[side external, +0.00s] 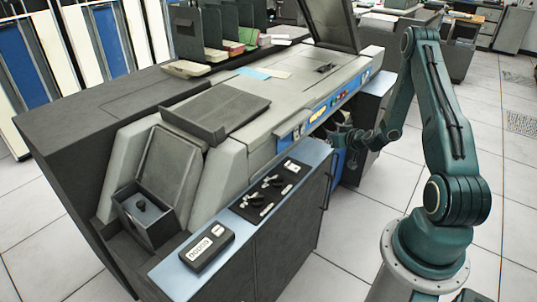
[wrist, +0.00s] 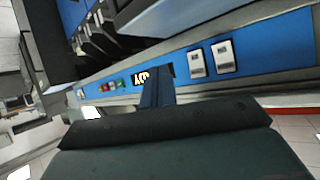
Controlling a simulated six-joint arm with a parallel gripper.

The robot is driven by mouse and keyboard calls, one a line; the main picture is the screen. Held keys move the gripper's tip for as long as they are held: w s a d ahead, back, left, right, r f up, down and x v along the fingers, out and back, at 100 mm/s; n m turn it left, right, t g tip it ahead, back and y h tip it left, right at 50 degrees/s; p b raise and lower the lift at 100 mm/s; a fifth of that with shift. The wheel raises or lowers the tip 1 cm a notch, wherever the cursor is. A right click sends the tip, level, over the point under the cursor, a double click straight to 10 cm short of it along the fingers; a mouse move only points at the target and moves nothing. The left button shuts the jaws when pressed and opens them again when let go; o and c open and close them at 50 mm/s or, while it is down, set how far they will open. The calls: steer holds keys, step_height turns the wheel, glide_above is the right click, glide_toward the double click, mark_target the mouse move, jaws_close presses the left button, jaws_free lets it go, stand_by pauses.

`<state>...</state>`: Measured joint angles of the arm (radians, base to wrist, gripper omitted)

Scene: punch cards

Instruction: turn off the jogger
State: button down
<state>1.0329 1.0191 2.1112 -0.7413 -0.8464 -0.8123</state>
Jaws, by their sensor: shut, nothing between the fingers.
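My gripper (side external: 345,136) is shut and empty at the front of the large grey card machine (side external: 285,95), just below its blue control strip (side external: 325,105). In the wrist view its closed fingers (wrist: 156,86) point at the blue strip (wrist: 265,45), near a dark sign with light letters (wrist: 153,75). I cannot tell whether they touch it. Two white switch plates (wrist: 197,63) (wrist: 224,57) are right of the fingers. No part is readably marked as the jogger. A dark open box with a sloped plate and a round knob (side external: 141,205) stands at the machine's near left end.
A blue-topped ledge carries a counter box (side external: 208,247) and a black plate with knobs (side external: 268,196). A dark hopper lid (side external: 215,105) lies on the machine. Several upright dividers (side external: 215,28) stand behind. The tiled floor (side external: 350,215) before the machine is clear.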

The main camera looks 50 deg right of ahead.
steer(key=shift+w+r, duration=0.2)
steer(key=shift+w, duration=1.2)
steer(key=shift+w+r, duration=0.2)
steer(key=shift+w, duration=1.15)
steer(key=shift+w+r, duration=0.2)
steer(key=shift+w, duration=1.9)
steer(key=shift+s, duration=0.75)
stand_by(0.3)
steer(key=shift+s+f, duration=0.2)
steer(key=shift+s, duration=1.05)
steer(key=shift+s+f, duration=0.2)
steer(key=shift+s, duration=1.05)
steer(key=shift+w+a+r, duration=0.1)
